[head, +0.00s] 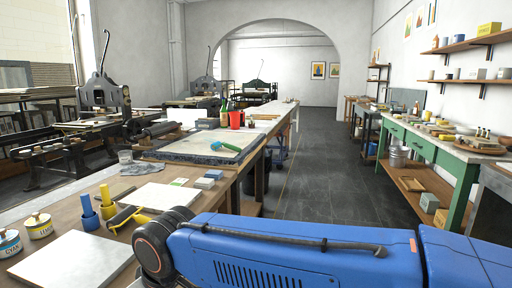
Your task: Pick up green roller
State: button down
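A green roller (227,147) lies on the pale stone slab (185,152) on the long workbench, left of the picture's middle. It looks small from here, with a teal end toward the left. My gripper is not in view; only my blue arm crosses the lower right foreground, well in front of the roller. Nothing touches the roller that I can see.
The near bench holds a yellow-handled roller (126,217), yellow tubes, tins (38,225) and white sheets (160,196). A red cup (235,120) stands behind the slab. A green-legged table (430,150) stands right. The dark floor aisle (320,170) between is clear.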

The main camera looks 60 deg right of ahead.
aim_at(232, 147)
jog(key=z, duration=1.5)
